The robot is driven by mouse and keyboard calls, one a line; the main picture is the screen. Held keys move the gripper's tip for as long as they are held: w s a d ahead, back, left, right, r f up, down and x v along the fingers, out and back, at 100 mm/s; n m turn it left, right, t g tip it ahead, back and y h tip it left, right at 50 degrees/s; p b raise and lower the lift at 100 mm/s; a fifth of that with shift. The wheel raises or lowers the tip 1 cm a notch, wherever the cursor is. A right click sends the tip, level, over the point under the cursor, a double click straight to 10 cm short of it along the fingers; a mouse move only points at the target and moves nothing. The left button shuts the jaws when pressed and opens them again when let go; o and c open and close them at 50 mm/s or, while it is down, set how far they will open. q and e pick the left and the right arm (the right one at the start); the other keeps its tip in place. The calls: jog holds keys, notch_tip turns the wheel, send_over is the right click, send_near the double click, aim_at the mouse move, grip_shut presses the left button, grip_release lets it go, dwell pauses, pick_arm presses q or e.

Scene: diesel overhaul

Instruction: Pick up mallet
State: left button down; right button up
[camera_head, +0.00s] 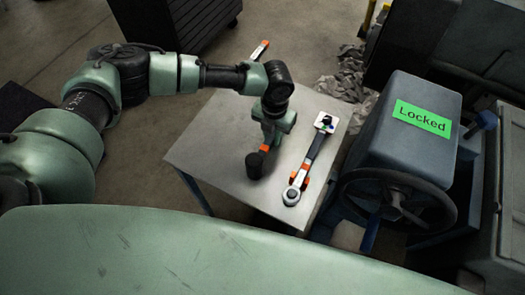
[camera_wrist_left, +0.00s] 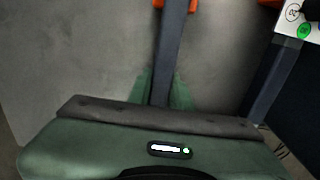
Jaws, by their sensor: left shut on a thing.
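My left gripper (camera_head: 268,134) comes down over the mallet's handle from above. In the left wrist view the dark grey handle (camera_wrist_left: 171,55) runs from the top edge down between the two green fingertips (camera_wrist_left: 160,90). The left gripper is shut on this handle. The gripper hides part of the handle in the head view, and I cannot tell whether the mallet touches the table. My right gripper is not in view.
A ratchet wrench (camera_head: 310,158) with a white tag lies just right of the mallet on the table (camera_head: 205,140). A grey machine (camera_head: 410,145) with a green "Locked" label and a black handwheel (camera_head: 395,205) stands at the right. Another orange-ended tool (camera_head: 260,50) shows behind my arm.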

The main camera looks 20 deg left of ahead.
pick_arm(q)
jog(key=shift+r, duration=0.2)
dwell(1.3)
notch_tip(320, 180, up, 20)
dwell(0.4)
jog(key=shift+f, duration=0.15)
dwell(1.7)
